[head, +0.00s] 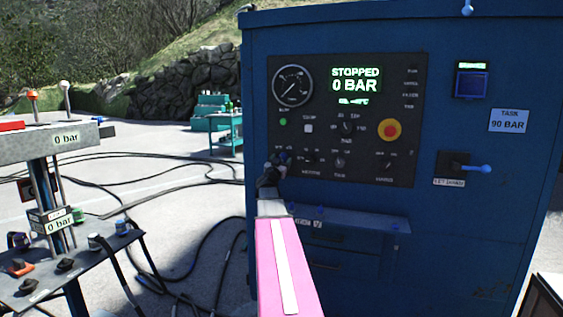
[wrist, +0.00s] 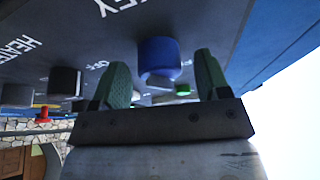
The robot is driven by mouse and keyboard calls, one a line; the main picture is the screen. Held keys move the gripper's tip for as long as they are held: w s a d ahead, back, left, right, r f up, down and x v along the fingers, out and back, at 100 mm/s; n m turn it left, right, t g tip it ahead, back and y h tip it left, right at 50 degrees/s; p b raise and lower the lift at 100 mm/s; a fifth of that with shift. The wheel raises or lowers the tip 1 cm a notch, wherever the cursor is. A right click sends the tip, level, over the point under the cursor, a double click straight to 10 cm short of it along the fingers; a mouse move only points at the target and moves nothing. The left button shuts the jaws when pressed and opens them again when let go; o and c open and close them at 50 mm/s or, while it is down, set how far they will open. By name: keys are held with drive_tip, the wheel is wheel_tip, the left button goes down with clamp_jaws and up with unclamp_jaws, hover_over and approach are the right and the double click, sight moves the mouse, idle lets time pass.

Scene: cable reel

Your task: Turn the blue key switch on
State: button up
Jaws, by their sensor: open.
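The blue key switch (wrist: 159,58) is a round blue knob on the dark control panel, under the printed word KEY in the wrist view. My gripper (wrist: 160,82) is open, with one green finger on each side of the blue knob. I cannot tell whether either finger touches it. In the head view my gripper (head: 272,172) is at the lower left of the control panel (head: 345,80) and hides most of the key switch. The panel's screen (head: 355,80) reads STOPPED, 0 BAR.
Black knobs (wrist: 66,82) sit beside the key switch. The panel also carries a gauge (head: 292,86) and a red stop button (head: 389,130). A blue lever (head: 480,168) is at the right of the cabinet. A ledge (head: 345,217) juts out below the panel.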

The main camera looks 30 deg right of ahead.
drive_tip(key=shift+w+d+r, duration=0.1)
drive_tip(key=shift+d, duration=0.05)
drive_tip(key=c, duration=0.9)
drive_tip(key=shift+m+g+h, duration=0.3)
drive_tip(key=shift+m, duration=0.4)
drive_tip(key=m+g, duration=0.1)
drive_tip(key=m, duration=0.2)
drive_tip(key=m+g+h, duration=0.1)
drive_tip(key=m+g, duration=0.1)
drive_tip(key=m, duration=0.1)
drive_tip(key=shift+w+m, duration=0.15)
drive_tip(key=shift+m, duration=0.25)
drive_tip(key=m+g, duration=0.1)
drive_tip(key=m, duration=0.2)
drive_tip(key=m+g, duration=0.2)
drive_tip(key=m, duration=0.2)
drive_tip(key=shift+r+y, duration=0.1)
drive_tip(key=shift+y, duration=0.3)
drive_tip(key=shift+m, duration=0.4)
drive_tip(key=o, duration=0.9)
